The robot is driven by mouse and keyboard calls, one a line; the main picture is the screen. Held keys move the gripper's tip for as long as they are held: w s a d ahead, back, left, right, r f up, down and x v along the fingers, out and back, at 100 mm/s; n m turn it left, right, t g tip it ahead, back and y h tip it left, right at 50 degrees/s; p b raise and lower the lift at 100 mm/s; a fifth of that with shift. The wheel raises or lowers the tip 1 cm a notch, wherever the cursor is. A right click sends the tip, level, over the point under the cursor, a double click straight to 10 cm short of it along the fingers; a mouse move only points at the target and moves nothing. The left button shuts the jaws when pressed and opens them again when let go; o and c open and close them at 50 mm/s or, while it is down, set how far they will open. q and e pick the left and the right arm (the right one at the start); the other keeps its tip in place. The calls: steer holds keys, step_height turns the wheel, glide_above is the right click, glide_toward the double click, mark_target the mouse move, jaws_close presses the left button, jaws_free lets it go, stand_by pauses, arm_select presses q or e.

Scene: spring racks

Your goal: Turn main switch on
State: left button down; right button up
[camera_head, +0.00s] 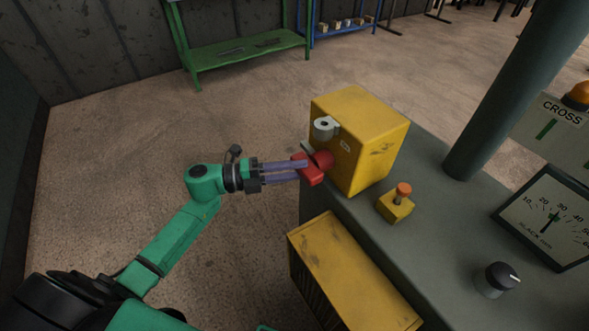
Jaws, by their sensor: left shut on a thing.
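The main switch is a yellow box (376,127) standing on the grey console top. A red handle (318,163) sticks out of its left face, with a small grey round fitting above it. My left gripper (302,171) reaches in from the left, its purple fingers shut on the red handle. The fingers cover part of the handle, so its exact angle is hard to tell. My right gripper is not in view.
An orange-topped knob on a small yellow base (396,205) stands right of the box. A black dial knob (497,279) and a gauge (548,217) are further right. A yellow cabinet (345,275) stands below the handle. A thick post (515,95) rises from the console.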

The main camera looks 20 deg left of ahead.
arm_select(q)
steer(key=shift+m, duration=0.3)
steer(key=m+y, duration=0.2)
steer(key=m, duration=0.1)
steer(key=m+y+b, duration=0.1)
steer(key=m+y, duration=0.1)
steer(key=m, duration=0.2)
steer(key=m+y+b, duration=0.1)
steer(key=m, duration=0.2)
steer(key=shift+s+d+r+t+y, duration=0.2)
steer(key=shift+d+r+t+y, duration=0.05)
steer(key=shift+r+t+y, duration=0.15)
steer(key=shift+s+d+m+t+y, duration=0.1)
steer(key=shift+m+t+y, duration=0.5)
steer(key=shift+m, duration=0.7)
steer(key=shift+p, duration=0.3)
steer(key=c, duration=0.6)
jaws_free()
steer(key=shift+o, duration=0.2)
